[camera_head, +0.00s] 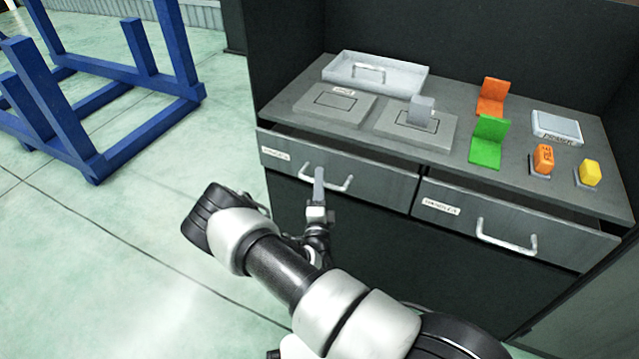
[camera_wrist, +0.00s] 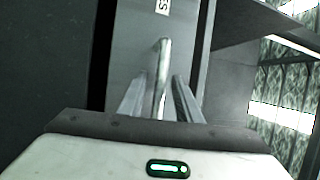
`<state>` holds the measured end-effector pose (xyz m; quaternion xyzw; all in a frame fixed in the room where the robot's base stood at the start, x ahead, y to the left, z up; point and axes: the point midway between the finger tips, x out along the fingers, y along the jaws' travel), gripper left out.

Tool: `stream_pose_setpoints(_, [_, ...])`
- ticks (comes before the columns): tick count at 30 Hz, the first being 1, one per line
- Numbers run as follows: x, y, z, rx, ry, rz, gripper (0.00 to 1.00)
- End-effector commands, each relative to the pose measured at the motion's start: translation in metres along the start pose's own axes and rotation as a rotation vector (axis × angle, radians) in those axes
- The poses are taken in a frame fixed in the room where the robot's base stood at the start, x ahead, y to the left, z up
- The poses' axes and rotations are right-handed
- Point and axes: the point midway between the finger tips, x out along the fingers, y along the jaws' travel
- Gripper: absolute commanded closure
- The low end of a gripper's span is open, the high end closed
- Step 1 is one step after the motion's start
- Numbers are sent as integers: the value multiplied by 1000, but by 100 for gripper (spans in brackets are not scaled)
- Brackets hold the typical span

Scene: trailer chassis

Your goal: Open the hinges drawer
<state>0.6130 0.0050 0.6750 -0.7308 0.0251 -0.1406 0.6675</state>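The left drawer (camera_head: 375,178), with a small label that seems to read HINGES (camera_head: 275,153), sits under the grey worktop. Its bar handle (camera_head: 340,185) is on its front. A dark gap shows along the drawer's top edge. My gripper (camera_head: 319,178) is in front of this drawer at the handle's left part. In the wrist view the open fingers (camera_wrist: 160,98) stand on either side of the handle bar (camera_wrist: 162,70), with space between. The label end "ES" (camera_wrist: 163,6) shows above. I cannot tell whether a finger touches the handle.
A second drawer (camera_head: 515,225), labelled HANDLES, is to the right. On the worktop (camera_head: 455,165) are a grey tray (camera_head: 375,75), an orange hinge (camera_head: 492,97), a green hinge (camera_head: 489,143) and coloured buttons. A blue frame (camera_head: 110,75) stands on the floor at left. Floor before the cabinet is clear.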

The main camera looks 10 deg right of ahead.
Motion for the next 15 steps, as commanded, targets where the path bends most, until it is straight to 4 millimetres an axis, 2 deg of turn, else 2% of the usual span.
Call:
stream_pose_setpoints(4, [0, 0, 0, 0, 0, 0, 69])
stream_pose_setpoints(9, [0, 0, 0, 0, 0, 0, 98])
stream_pose_setpoints(10, [0, 0, 0, 0, 0, 0, 100])
stream_pose_setpoints(15, [0, 0, 0, 0, 0, -1, 100])
